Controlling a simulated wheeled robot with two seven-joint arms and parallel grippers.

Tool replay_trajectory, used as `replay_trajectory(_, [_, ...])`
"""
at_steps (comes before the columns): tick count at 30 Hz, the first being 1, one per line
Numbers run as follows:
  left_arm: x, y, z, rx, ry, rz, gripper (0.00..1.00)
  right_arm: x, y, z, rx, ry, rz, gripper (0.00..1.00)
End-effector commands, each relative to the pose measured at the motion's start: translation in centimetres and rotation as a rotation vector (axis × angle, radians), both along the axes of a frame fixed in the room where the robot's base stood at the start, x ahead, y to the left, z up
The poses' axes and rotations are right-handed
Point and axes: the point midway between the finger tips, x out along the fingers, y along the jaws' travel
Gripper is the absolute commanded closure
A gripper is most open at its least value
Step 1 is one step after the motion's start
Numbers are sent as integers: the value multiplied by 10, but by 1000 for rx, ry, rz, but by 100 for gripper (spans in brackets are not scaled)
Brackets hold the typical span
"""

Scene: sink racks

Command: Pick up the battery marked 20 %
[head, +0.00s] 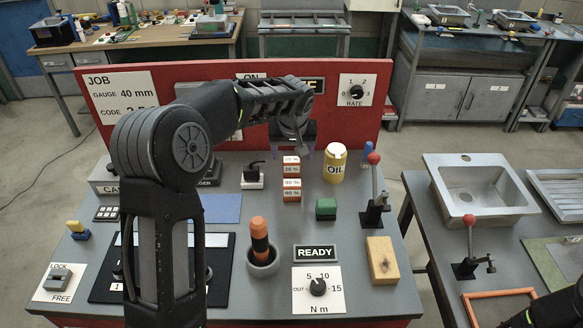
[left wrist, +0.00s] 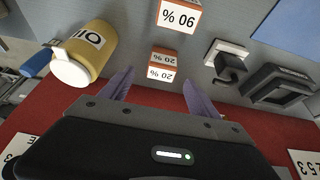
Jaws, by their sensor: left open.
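The battery marked 20 % (head: 291,165) is a small orange and white block standing on the grey bench, with its label on two faces. It shows upside down in the left wrist view (left wrist: 163,64). The battery marked 90 % (head: 291,189) stands in front of it, and it also shows in the left wrist view (left wrist: 178,16). My left gripper (head: 294,149) is open and empty just behind the 20 % battery. In the left wrist view its purple fingers (left wrist: 159,79) lie to either side of that battery, with gaps. My right gripper is not in view.
A yellow OIL can (head: 335,163) stands close to the right. A black plug on a white base (head: 252,176) is to the left. The red panel (head: 350,135) rises behind.

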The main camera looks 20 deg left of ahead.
Motion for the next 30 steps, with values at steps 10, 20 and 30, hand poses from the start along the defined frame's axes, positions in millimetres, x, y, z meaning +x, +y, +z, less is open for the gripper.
replay_trajectory(10, [5, 5, -23, 0, 3, 2, 29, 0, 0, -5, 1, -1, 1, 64])
replay_trajectory(20, [16, 10, -49, 0, 0, 0, 29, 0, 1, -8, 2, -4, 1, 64])
replay_trajectory(30, [15, 9, -49, 0, 0, 0, 29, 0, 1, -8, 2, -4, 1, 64])
